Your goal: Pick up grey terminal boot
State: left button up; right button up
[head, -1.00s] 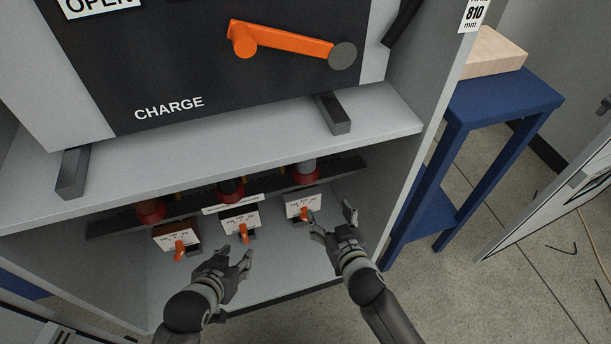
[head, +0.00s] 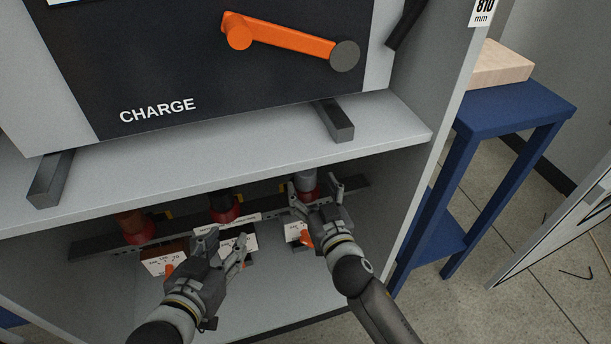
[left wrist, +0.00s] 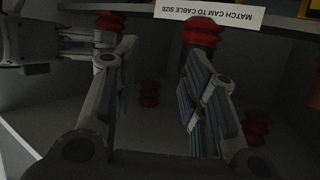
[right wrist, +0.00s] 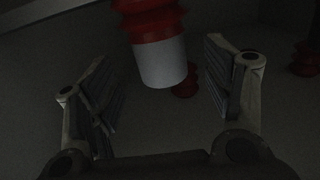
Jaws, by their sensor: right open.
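The grey terminal boot (head: 305,181) is an upright grey cylinder above a red ribbed part, at the right of the row inside the cabinet. In the right wrist view the grey boot (right wrist: 162,62) hangs between and beyond the open fingers, apart from both. My right gripper (head: 315,188) is open and empty, close in front of it, its fingers partly overlapping the red part. My left gripper (head: 224,245) is open and empty, lower and to the left, in front of the middle position. The left wrist view shows its fingers (left wrist: 158,55) spread apart.
A brown boot (head: 131,219) and a black boot (head: 222,201) stand in the same row, on a dark rail (head: 95,243). The cabinet shelf (head: 230,160) overhangs them. White tagged blocks with orange levers sit in front. A blue table (head: 510,105) stands right of the cabinet.

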aim_at(308, 181)
jog(key=b+x, duration=0.1)
jog(key=x, duration=0.3)
jog(key=shift+r, duration=0.15)
jog(key=shift+w+a, duration=0.2)
jog(key=shift+w, duration=0.25)
pick_arm(q)
jog(key=r+t, duration=0.1)
jog(key=w+r+t, duration=0.1)
jog(key=r, duration=0.1)
jog(key=d+r+t+h, duration=0.1)
jog(key=r, duration=0.1)
jog(key=shift+w+d, duration=0.1)
jog(key=shift+w, duration=0.3)
pick_arm(e)
jog(key=shift+c, duration=0.2)
jog(key=c, duration=1.1)
jog(key=shift+r, duration=0.15)
